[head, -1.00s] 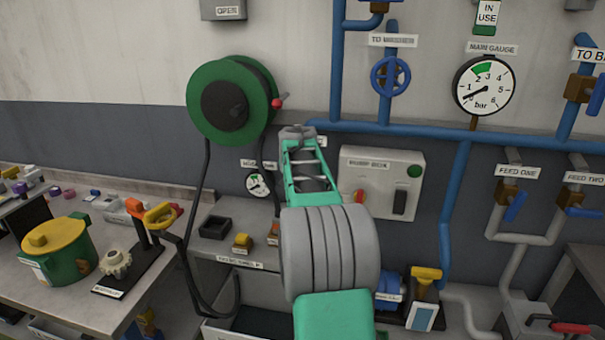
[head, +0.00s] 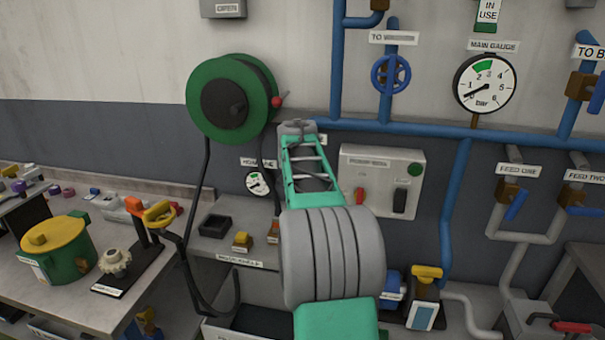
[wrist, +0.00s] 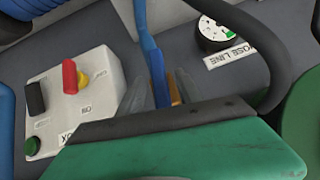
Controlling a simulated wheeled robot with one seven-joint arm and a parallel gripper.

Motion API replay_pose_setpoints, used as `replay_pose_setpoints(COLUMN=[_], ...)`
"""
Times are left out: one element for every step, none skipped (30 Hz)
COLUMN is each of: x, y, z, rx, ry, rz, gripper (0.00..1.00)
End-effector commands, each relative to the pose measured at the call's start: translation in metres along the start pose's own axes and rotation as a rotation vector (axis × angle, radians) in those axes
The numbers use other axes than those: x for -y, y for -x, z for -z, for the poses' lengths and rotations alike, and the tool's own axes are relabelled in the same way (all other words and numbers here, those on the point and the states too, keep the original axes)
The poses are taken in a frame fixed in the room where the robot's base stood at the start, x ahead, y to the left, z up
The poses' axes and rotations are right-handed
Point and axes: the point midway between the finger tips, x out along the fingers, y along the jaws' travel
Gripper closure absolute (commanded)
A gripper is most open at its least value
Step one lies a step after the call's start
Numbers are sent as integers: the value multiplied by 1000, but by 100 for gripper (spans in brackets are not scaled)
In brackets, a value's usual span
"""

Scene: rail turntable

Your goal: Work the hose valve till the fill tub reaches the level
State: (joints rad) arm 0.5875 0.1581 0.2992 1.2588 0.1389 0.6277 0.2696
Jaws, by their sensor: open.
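In the wrist view a narrow blue lever (wrist: 157,78) stands between the two grey fingers of my gripper (wrist: 160,92), with a brown-orange piece (wrist: 175,88) beside it. The fingers are open around the lever; I cannot tell whether either touches it. In the head view my arm hides the lever and fingertips. The hose line gauge (head: 257,183) is left of my arm, and its dial also shows in the wrist view (wrist: 217,32). A green hose reel (head: 208,100) hangs on the wall with a black hose (head: 200,190). No water level is visible.
The pump box (head: 382,160) with a red switch and green button is right of my arm. Blue pipes (head: 450,200) run along the wall. A bench (head: 60,290) with a green-yellow pot (head: 55,250) stands left. The main gauge (head: 484,84) is upper right.

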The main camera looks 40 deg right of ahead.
Motion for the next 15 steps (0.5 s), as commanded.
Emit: replay_pose_setpoints(x=[0,0,0,0,0,0,0,0,0,0,0,0,0,0,0], y=[11,17,26,32,38,44,48,52,55,56,58,58,59,59,58], z=[0,0,-1,-1,-1,-1,-1,-1,-1,-1,-1,-1,-1,-1,0], rx=[-5,-5,-5,-4,-4,-2,-2,-2,-1,-1,0,0,1,1,0], ry=[0,0,0,0,0,0,0,0,0,0,0,0,0,0,0], rz=[3,2,3,3,3,2,1,1,1,0,0,0,0,0,0], gripper=[58,58,58,58,58,58,58,58,58,58,58,58,58,58,58])
